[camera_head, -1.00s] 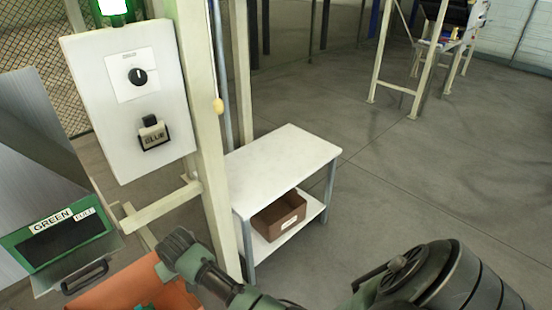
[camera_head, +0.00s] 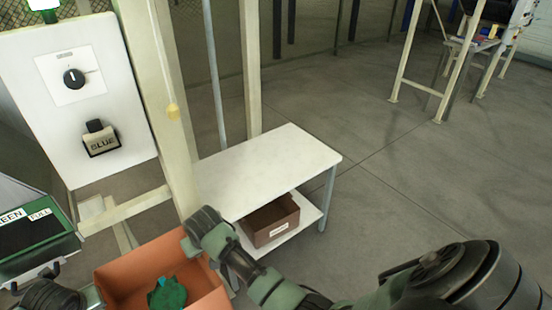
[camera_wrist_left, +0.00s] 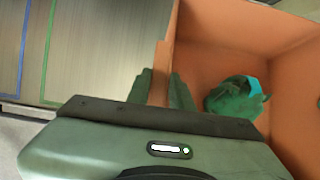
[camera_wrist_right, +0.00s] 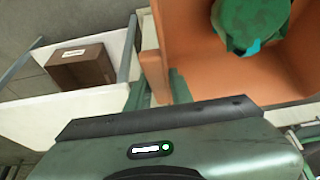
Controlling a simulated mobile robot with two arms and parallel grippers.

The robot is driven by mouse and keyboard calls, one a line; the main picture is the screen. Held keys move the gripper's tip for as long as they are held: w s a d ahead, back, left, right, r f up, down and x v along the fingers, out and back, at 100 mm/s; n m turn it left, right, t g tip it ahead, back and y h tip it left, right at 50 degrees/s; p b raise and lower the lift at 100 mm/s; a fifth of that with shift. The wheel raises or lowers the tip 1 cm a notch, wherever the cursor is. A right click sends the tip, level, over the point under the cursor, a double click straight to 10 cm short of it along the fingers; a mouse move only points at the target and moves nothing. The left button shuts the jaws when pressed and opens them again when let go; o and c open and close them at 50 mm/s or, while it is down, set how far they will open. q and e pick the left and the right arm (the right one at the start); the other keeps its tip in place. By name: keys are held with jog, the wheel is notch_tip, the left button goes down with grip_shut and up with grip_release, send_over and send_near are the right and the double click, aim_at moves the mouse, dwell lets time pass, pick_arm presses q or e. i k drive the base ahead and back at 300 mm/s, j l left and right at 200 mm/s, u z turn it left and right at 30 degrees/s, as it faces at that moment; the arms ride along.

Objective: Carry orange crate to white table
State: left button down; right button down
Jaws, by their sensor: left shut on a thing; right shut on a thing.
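The orange crate (camera_head: 122,270) is at the lower left of the head view, with a green bag (camera_head: 168,293) inside it. My left gripper (camera_wrist_left: 165,88) is shut on one wall of the crate, as the left wrist view shows. My right gripper (camera_wrist_right: 160,88) is shut on the opposite wall. The white table (camera_head: 268,165) stands just beyond the crate and to its right. It has a bare white top and a lower shelf. The crate's underside is hidden.
A brown box (camera_head: 270,222) sits on the table's lower shelf. A cream post (camera_head: 160,105) and a white control panel (camera_head: 75,95) stand left of the table. A green-framed unit (camera_head: 38,232) is at the far left.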

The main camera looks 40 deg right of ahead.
aim_at(263, 164)
jog(key=l, duration=1.05)
jog(key=k+l, duration=0.15)
jog(key=l, duration=0.85)
jog(key=i+l, duration=0.1)
jog(key=l, duration=0.3)
jog(key=i+l, duration=0.1)
jog(key=l, duration=0.7)
jog(key=i, duration=1.2)
